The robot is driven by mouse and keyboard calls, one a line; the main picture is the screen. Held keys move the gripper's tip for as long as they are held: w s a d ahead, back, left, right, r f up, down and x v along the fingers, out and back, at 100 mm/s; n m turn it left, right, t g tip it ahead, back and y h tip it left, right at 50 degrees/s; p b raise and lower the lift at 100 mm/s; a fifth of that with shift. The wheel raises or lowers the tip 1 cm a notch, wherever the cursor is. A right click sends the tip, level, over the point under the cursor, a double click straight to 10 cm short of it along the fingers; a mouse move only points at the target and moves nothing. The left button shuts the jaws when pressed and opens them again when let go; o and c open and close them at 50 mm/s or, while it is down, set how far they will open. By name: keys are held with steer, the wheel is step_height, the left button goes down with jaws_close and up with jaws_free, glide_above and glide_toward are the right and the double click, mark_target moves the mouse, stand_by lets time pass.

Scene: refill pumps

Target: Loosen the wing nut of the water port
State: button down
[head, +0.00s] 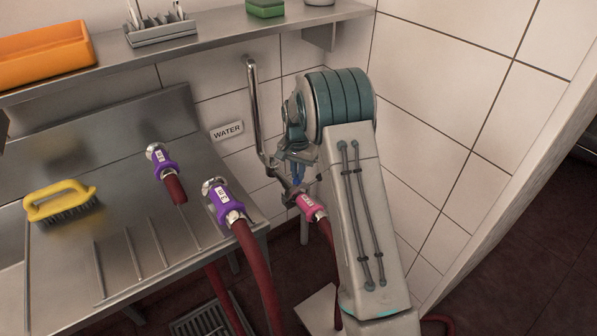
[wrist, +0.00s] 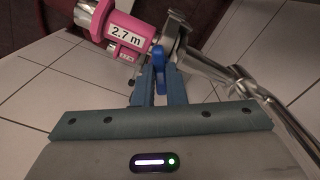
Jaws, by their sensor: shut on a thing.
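The water port is a steel pipe (head: 254,105) that comes down the tiled wall beside the WATER sign (head: 227,131). At its lower end sits a hose coupling with a pink collar (head: 312,206). In the wrist view the collar (wrist: 127,32) is labelled 2.7 m and meets the port's metal clamp (wrist: 174,35). The blue wing nut (wrist: 158,57) stands by this clamp, between the teal fingers of my gripper (wrist: 158,74). My gripper is shut on the wing nut. In the head view my arm and gripper (head: 297,160) partly cover the port.
Two purple-collared hose ends (head: 162,160) (head: 222,197) lie on the steel drainboard (head: 120,230), left of the port. A yellow brush (head: 60,202) lies further left. A shelf (head: 200,38) with an orange bin (head: 42,55) runs above. The tiled wall is close behind my arm.

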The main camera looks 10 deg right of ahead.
steer(key=n, duration=1.1)
steer(key=shift+r, duration=0.1)
steer(key=n+p, duration=0.1)
steer(key=n, duration=0.3)
steer(key=shift+n, duration=0.3)
steer(key=n, duration=0.3)
steer(key=shift+n+p, duration=0.3)
steer(key=shift+p, duration=0.1)
steer(key=n+p, duration=0.1)
steer(key=n, duration=0.2)
steer(key=shift+n, duration=0.3)
steer(key=n+p, duration=0.1)
steer(key=n, duration=0.2)
steer(key=shift+n, duration=0.3)
steer(key=shift+n+p, duration=0.55)
steer(key=shift+n, duration=1.05)
